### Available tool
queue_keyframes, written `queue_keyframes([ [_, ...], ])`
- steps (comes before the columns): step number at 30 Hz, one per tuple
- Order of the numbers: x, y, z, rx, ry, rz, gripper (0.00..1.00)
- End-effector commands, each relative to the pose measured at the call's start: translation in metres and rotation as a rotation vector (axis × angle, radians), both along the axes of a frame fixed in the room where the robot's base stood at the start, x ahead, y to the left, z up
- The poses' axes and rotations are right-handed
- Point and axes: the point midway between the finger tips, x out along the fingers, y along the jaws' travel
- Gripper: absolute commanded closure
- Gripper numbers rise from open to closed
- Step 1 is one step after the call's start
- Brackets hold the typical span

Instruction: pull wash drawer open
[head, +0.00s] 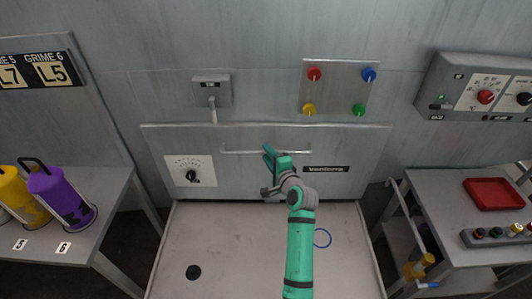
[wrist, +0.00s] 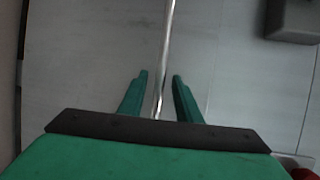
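The wash drawer's grey front panel (head: 240,180) is in the middle of the head view. A long silver bar handle (head: 243,152) runs across its upper part. My gripper (head: 271,157) is at the handle, near its middle, and covers part of the panel. In the wrist view, the handle (wrist: 167,40) runs between the two green fingers of my gripper (wrist: 160,75). The fingers are apart, with a gap on each side of the bar. I cannot tell whether the bar lies fully at fingertip depth.
A left table (head: 95,185) holds yellow and purple containers. A right table (head: 440,190) holds a red tray (head: 493,194).

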Motion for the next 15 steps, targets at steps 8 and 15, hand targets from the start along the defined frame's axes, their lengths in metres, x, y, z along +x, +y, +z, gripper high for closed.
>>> queue_keyframes([
  [8,0.017,0.008,-0.004,0.000,0.000,0.000,0.69],
  [15,0.018,0.008,-0.004,0.000,0.000,-0.001,0.69],
])
